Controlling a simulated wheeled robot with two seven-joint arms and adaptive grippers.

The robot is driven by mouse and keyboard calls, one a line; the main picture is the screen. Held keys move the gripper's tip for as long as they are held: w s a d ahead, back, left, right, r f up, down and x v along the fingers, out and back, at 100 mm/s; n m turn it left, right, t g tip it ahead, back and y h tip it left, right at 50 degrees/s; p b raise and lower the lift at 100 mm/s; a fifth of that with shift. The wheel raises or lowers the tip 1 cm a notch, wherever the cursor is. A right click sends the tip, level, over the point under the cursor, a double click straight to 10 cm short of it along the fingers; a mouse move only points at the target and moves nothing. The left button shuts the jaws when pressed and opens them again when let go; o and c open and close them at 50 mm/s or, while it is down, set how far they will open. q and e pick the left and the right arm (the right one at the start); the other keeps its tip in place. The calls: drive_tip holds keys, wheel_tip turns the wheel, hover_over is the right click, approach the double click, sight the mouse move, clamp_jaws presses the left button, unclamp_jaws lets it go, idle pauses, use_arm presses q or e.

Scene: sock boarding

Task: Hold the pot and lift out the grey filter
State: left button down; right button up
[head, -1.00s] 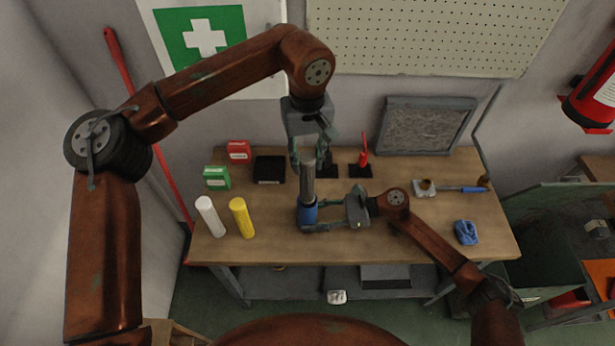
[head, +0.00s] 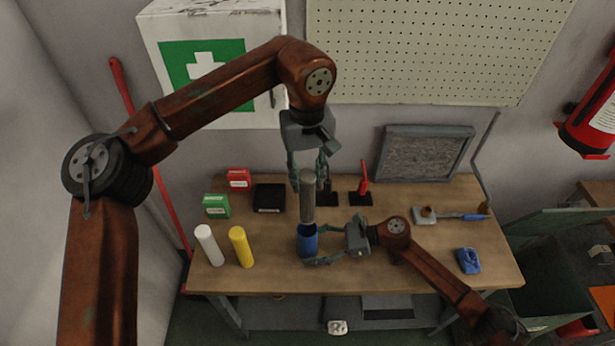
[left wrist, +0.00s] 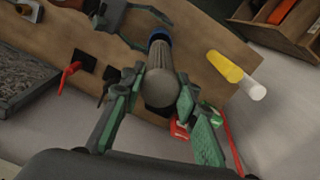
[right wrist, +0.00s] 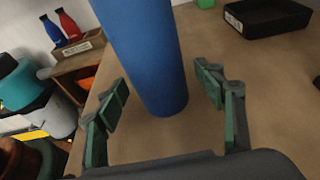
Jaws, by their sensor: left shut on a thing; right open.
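The grey filter (head: 307,198) is a ribbed upright cylinder above the blue pot (head: 307,242) in the head view. My left gripper (head: 308,180) is shut on its upper part; the filter also shows between the fingers in the left wrist view (left wrist: 159,86). The filter's lower end is at or just above the pot's rim; I cannot tell if it is fully clear. The pot stands on the table. My right gripper (head: 322,246) is open at the pot's right side, and in the right wrist view the pot (right wrist: 150,50) stands between its spread fingers with gaps.
White (head: 208,246) and yellow (head: 241,247) cylinders stand left of the pot on the wooden table (head: 420,262). Behind are a black tray (head: 270,198), green (head: 216,206) and red (head: 238,180) boxes, and a red tool (head: 364,178) on a black base. A blue cloth (head: 468,261) lies at right.

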drive_tip(key=v, duration=1.2)
